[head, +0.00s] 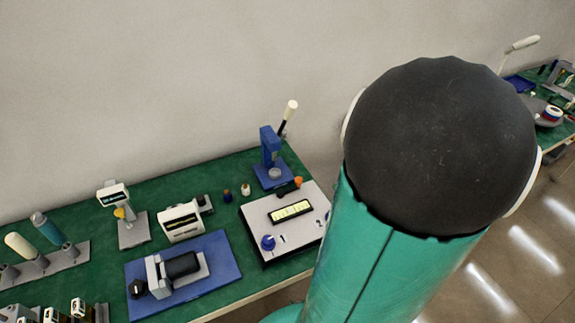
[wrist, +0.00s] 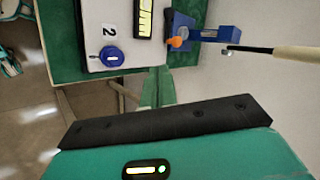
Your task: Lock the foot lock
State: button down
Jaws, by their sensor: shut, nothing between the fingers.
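I cannot make out for certain which part is the foot lock in either view. My gripper (wrist: 158,70) shows in the wrist view, its two thin teal fingers together and empty, pointing toward the table edge beside the pale panel box. In the head view my gripper is hidden behind my arm. The panel box (head: 264,231) has a yellow display and blue knobs; it also shows in the wrist view (wrist: 92,25), with a blue knob (wrist: 112,57) and the label 2. A small orange part (wrist: 176,42) is by the blue press (wrist: 211,33).
The green table (head: 230,173) runs along the wall. On it are a blue plate (head: 220,290) with a dark cylinder, a small gauge stand (head: 132,231), a cream meter (head: 181,221) and a rack (head: 45,268). The press's cream-handled lever (head: 290,112) sticks up. Open floor lies right.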

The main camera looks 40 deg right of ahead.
jog(key=shift+s+d+f, duration=0.15)
jog(key=shift+s+d, duration=0.2)
jog(key=shift+d, duration=0.1)
send_near(301, 185)
notch_tip(301, 185, down, 4)
jog(key=shift+w+a+f, duration=0.1)
jog(key=shift+w+a, duration=0.05)
jog(key=w, duration=0.2)
jog(key=shift+w+a, duration=0.1)
jog(key=shift+w, duration=0.85)
jog(key=shift+w, duration=0.1)
